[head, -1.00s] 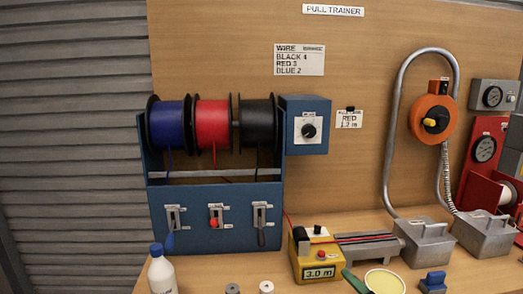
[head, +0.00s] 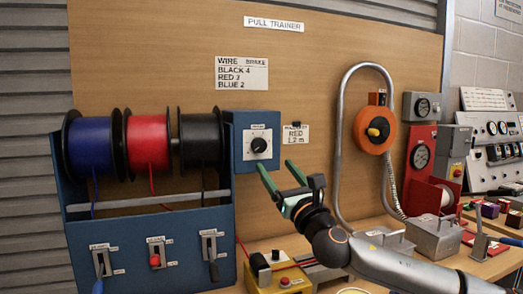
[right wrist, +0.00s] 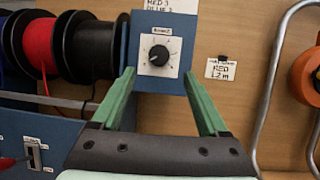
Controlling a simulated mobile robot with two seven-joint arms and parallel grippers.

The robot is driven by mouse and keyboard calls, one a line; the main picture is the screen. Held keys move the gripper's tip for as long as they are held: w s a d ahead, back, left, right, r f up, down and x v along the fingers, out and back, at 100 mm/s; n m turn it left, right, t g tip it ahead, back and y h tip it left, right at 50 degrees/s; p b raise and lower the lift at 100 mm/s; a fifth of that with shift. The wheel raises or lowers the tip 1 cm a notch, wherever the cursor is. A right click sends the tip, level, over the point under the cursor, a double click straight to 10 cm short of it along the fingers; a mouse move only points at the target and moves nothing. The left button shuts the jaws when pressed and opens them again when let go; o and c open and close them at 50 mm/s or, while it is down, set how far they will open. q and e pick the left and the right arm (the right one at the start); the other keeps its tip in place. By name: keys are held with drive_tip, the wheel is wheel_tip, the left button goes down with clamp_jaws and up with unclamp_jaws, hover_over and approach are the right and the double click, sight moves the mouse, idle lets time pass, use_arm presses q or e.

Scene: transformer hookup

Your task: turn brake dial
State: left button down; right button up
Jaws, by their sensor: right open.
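The brake dial (head: 259,145) is a round black knob on a white plate, on the front of a blue box (head: 239,128) right of the wire spools. It also shows in the right wrist view (right wrist: 159,55), its pointer line toward the upper left. My right gripper (head: 280,170) is open and empty, its green fingers pointing at the box just below and right of the dial. In the right wrist view the fingers (right wrist: 158,78) are spread to either side below the dial, apart from it. My left gripper is not in view.
Blue, red and black spools (head: 147,144) hang on a blue rack (head: 145,245) with levers below. A sign reads black 4, red 3, blue 2 (head: 241,75). An orange dial unit (head: 375,130) and grey tube loop stand right.

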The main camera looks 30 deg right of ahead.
sight(261, 148)
drive_tip(key=p+x, duration=0.1)
drive_tip(key=x, duration=0.6)
drive_tip(key=shift+w, duration=0.45)
clamp_jaws()
